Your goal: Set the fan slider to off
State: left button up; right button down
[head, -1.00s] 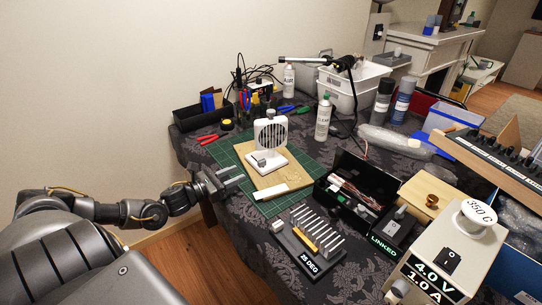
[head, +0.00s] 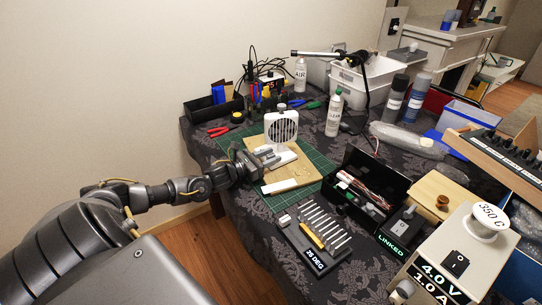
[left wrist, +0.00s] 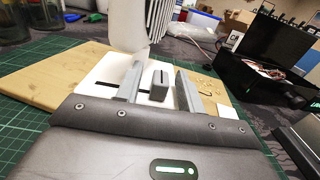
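My left gripper (head: 267,157) is at the front of the fan base. In the left wrist view, the two fingers of my left gripper (left wrist: 160,74) are open, one on each side of the knob, with a gap visible on both sides. The fan's top is cut off there. My right gripper is out of view.
The wooden board (head: 300,176) lies on a green cutting mat (head: 322,166), with a white strip (head: 280,187) at its front. A bit rack (head: 312,240) and an open black box (head: 372,170) stand to the right. Red pliers (head: 218,131) lie behind.

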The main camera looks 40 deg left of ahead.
pick_arm(q)
jog(key=shift+w+d, duration=0.15)
jog(key=shift+w, duration=0.15)
jog(key=c, duration=0.4)
grip_shut()
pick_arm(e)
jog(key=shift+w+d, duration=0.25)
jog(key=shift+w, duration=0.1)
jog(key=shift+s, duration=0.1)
